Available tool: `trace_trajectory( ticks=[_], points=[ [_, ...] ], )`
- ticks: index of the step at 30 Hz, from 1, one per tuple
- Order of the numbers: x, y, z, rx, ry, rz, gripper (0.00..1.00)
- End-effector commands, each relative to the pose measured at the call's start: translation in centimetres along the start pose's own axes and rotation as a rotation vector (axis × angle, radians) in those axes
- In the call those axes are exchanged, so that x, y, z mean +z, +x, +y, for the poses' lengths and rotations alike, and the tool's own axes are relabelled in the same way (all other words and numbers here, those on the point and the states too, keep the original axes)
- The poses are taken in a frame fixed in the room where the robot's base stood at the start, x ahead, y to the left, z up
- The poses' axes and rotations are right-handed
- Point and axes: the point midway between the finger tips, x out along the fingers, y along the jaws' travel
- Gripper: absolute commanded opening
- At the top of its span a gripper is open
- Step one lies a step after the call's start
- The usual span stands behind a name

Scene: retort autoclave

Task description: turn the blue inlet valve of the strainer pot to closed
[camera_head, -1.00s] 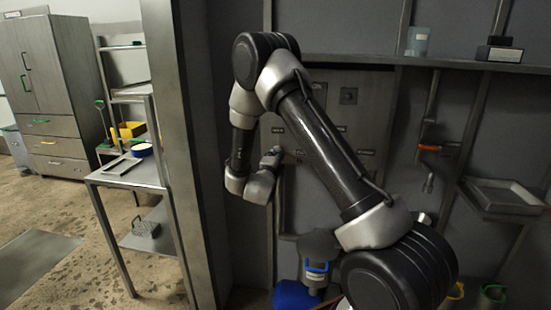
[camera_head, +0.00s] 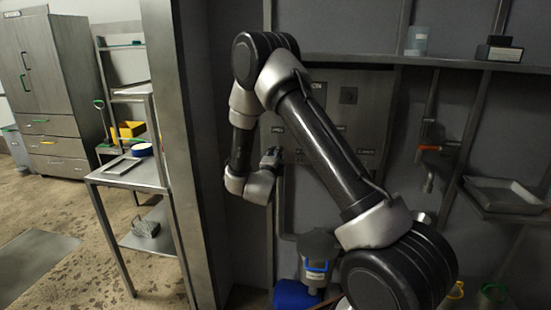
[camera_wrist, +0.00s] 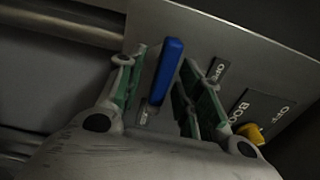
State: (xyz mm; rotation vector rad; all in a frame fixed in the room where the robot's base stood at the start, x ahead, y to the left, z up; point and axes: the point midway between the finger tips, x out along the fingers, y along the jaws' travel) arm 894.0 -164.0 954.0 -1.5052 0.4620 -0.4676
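The blue valve handle (camera_wrist: 166,70) stands out from a grey metal panel (camera_wrist: 215,45) in the wrist view. My gripper (camera_wrist: 165,95) is open, with one green-padded finger on each side of the handle. Gaps show between the handle and both pads. In the head view my gripper (camera_head: 271,157) is small, close to the grey panel on the back wall, and the blue handle cannot be made out there. The handle's base is partly hidden by the gripper body.
A yellow knob (camera_wrist: 251,133) sits right of my gripper, near dark label plates (camera_wrist: 262,108). A pipe (camera_wrist: 65,25) runs at upper left. In the head view, an orange-handled tap (camera_head: 430,148) and a tray (camera_head: 503,195) are on the right. A metal post (camera_head: 187,150) stands left of my arm.

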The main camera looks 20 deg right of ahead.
Motion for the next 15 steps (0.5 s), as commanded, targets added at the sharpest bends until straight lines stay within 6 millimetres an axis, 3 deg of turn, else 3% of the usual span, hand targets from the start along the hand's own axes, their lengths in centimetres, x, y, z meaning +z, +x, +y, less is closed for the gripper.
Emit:
trace_trajectory(
  ticks=[5, 15],
  points=[
    [0.1, -2.1, 0.0, 0.002, -0.002, -0.003, 0.36],
    [0.1, -9.4, 0.1, 0.002, -0.002, -0.004, 0.36]
  ],
)
